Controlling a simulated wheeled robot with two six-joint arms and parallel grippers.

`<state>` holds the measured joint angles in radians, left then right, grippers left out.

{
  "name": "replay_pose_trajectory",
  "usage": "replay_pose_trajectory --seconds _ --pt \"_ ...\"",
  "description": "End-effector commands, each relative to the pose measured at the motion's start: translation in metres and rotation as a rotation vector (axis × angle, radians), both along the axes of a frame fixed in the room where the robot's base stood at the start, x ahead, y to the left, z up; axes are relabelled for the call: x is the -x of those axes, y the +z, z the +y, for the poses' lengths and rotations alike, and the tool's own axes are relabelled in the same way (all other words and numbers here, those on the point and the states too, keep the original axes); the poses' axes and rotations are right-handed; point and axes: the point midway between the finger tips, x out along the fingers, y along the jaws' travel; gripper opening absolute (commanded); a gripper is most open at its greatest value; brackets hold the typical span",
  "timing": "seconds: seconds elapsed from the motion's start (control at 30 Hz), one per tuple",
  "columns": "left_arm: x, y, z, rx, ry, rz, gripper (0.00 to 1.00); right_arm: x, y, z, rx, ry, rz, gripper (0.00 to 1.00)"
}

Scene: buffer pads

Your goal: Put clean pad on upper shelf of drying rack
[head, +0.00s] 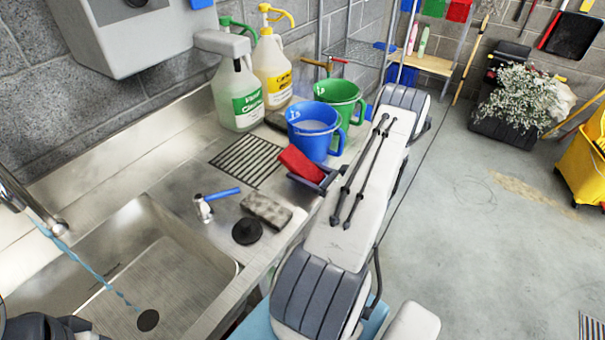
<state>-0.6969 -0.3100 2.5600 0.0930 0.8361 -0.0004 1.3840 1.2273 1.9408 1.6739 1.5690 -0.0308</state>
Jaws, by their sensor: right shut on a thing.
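A plain red pad (301,163) is held above the counter, just in front of the blue bucket. My right gripper (316,181) is shut on it; my white right arm hides part of the gripper. No dirt shows on the red pad. A metal rack with a wire shelf (352,52) stands at the back beside the wall; it looks like the drying rack, and its lower part is hidden behind buckets and my arm. A grey speckled pad (266,209) lies on the counter near the sink. My left gripper is not seen.
A blue bucket (313,133), a green bucket (341,98) and spray jugs (237,97) crowd the counter's far end. The steel sink (165,265) has water running. The floor at right is mostly open.

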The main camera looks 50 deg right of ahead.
Motion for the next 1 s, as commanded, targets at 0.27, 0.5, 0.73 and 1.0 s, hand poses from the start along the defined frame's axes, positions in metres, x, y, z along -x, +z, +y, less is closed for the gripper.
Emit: replay_pose_trajectory --seconds 0.27,0.5,0.73,1.0 --pt "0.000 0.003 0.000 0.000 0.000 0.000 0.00 0.000 -0.017 -0.001 0.002 0.000 -0.001 0.15" --pt "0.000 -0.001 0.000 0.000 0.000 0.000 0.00 0.001 -0.020 -0.001 0.001 0.000 -0.001 0.15" --pt "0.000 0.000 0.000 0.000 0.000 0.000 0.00 0.001 -0.020 -0.001 0.001 0.000 0.000 1.00" --pt "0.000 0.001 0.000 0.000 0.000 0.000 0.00 0.006 -0.017 -0.002 0.001 -0.003 0.000 1.00"
